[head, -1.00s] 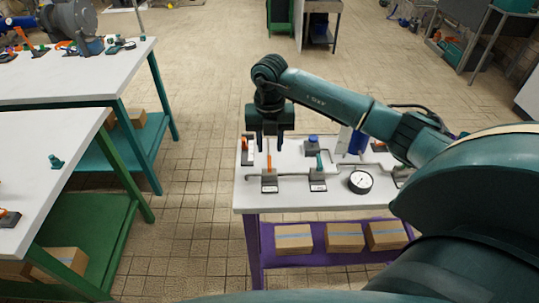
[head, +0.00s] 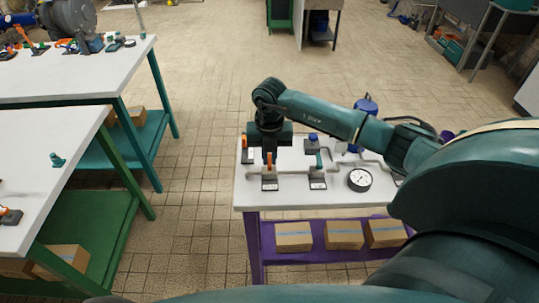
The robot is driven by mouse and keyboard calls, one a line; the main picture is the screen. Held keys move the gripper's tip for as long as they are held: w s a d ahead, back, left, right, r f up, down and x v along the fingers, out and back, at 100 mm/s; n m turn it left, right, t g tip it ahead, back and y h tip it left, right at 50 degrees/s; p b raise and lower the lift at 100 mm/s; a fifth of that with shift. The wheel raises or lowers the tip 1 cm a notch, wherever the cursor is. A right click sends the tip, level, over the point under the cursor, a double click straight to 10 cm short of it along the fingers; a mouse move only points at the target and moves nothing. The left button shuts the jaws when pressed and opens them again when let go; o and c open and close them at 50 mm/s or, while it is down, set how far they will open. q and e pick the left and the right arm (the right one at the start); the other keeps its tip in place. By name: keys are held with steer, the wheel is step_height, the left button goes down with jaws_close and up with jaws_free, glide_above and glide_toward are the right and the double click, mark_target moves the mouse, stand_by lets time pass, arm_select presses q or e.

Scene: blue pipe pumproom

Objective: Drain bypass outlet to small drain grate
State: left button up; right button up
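The pipe rig stands on a white-topped table (head: 246,193) with a purple frame. My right gripper (head: 269,158) points down over the rig's front left. Its fingers are close together at an upright orange valve handle (head: 270,163) and seem shut on it; they partly hide it. The handle stands on a grey base (head: 269,184). To its right is a valve with a teal handle (head: 319,160) on a similar base. Another orange handle (head: 244,142) is at the back left. My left gripper is out of view. I cannot make out a drain grate.
A round gauge (head: 360,180) is at the rig's front right. A blue-topped fitting (head: 313,138) and a blue container (head: 366,104) are behind. Boxes (head: 344,235) lie on the purple shelf. White tables (head: 60,130) stand left, across open tiled floor.

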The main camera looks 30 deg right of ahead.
jaws_close()
